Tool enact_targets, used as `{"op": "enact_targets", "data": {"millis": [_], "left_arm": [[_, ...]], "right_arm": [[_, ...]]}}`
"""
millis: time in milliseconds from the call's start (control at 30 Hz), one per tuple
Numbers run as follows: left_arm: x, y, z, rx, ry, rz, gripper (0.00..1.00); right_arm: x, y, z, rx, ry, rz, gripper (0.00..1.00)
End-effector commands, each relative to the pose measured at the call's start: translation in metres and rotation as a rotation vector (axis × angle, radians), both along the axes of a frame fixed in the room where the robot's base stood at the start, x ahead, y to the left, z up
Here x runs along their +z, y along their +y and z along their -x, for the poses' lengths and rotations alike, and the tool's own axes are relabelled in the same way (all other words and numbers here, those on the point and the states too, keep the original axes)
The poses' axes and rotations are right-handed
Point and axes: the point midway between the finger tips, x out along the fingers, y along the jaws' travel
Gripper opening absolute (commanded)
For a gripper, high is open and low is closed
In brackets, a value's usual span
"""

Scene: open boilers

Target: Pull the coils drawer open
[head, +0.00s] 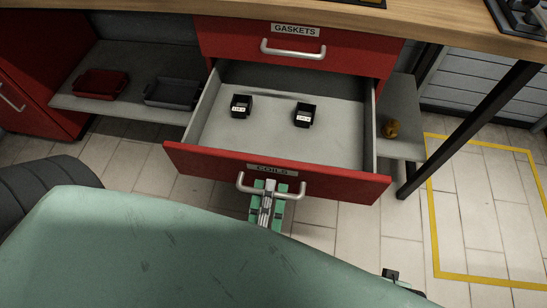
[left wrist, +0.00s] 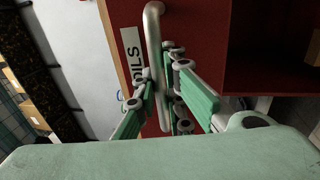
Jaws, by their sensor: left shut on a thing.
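The red coils drawer (head: 340,185) stands well out below the gaskets drawer, with its grey inside showing. Its front carries a COILS label (head: 272,169) and a silver bar handle (head: 241,181). Two small black boxes with white labels, one on the left (head: 241,105) and one on the right (head: 305,115), stand on the drawer floor. My left gripper (head: 268,198) is shut on the middle of the handle. In the left wrist view the green fingers (left wrist: 163,95) close around the handle bar (left wrist: 154,35). My right gripper does not show clearly.
The gaskets drawer (head: 300,45) above is shut under the wooden worktop (head: 200,8). A left shelf holds a red tray (head: 101,84) and a grey tray (head: 173,93). A small brass-coloured thing (head: 391,128) sits on the right shelf. A black table leg (head: 470,128) stands at right.

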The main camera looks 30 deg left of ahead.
Motion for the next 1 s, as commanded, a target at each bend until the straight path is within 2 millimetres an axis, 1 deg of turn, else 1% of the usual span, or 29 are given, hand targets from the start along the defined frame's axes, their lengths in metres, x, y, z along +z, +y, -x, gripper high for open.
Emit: {"op": "enact_targets", "data": {"millis": [33,100,200,633,667,800,867,1000], "left_arm": [[0.000,-0.002,0.006,-0.001,0.003,0.000,0.00],[0.000,-0.003,0.011,0.000,0.002,-0.001,0.00],[0.000,-0.004,0.016,0.000,0.000,-0.001,0.00],[0.000,-0.005,0.019,0.001,0.000,-0.001,0.00],[0.000,-0.005,0.019,0.001,0.000,-0.001,0.11],[0.000,-0.005,0.019,0.001,0.000,-0.001,0.24],[0.000,-0.005,0.019,0.001,0.000,-0.001,0.29],[0.000,-0.005,0.019,0.001,0.000,-0.001,0.29]], "right_arm": [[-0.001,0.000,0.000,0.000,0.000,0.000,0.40],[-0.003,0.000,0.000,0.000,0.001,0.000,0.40],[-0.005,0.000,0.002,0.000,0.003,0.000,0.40],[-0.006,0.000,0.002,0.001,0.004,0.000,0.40],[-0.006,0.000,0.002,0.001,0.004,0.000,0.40],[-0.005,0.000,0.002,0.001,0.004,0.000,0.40],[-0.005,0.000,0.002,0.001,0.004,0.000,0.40],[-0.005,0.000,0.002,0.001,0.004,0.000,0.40]]}}
